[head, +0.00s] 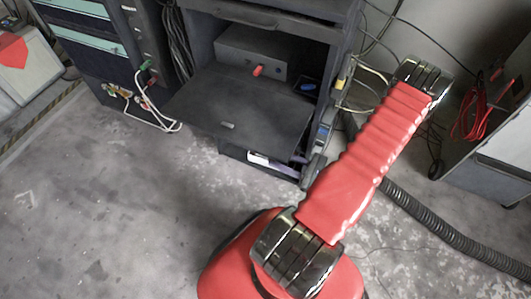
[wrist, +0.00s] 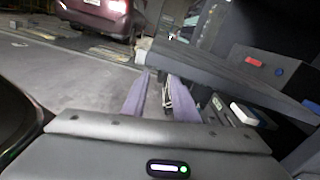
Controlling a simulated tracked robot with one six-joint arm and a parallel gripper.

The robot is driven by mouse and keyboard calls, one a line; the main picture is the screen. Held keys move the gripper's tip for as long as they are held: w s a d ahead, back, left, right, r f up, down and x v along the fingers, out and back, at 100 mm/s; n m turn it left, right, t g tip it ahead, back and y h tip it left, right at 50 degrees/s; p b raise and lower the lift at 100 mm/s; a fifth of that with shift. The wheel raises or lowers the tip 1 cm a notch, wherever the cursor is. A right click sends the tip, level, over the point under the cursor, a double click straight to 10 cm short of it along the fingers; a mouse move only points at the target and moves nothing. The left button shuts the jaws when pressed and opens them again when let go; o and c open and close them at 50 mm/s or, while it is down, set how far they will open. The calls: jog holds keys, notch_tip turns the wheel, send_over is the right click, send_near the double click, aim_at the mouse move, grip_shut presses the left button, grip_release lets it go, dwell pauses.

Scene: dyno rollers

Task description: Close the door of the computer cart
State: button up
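The computer cart (head: 345,40) stands at the back, its dark compartment open. Its door (head: 240,110) is folded down like a flat shelf, with a small handle on its top face near the front edge. In the wrist view the door (wrist: 225,72) is a thick grey slab slanting across the upper right. My gripper (wrist: 164,76) has two purple fingers set apart with a gap between them. They are below the door's edge, and I cannot tell whether they touch it. In the head view, a little purple shows under the door's right corner; most of the gripper is hidden.
A grey box with a red item (head: 258,71) sits inside the compartment, with a blue item (head: 308,86) beside it. A white object (head: 272,163) lies below the door. Cables hang at both sides. A black hose (head: 450,232) runs at right. The floor at left is clear.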

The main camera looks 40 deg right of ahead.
aim_at(265, 154)
jog(key=shift+x, duration=2.95)
jog(key=shift+c, duration=0.2)
grip_shut()
jog(key=shift+d, duration=0.1)
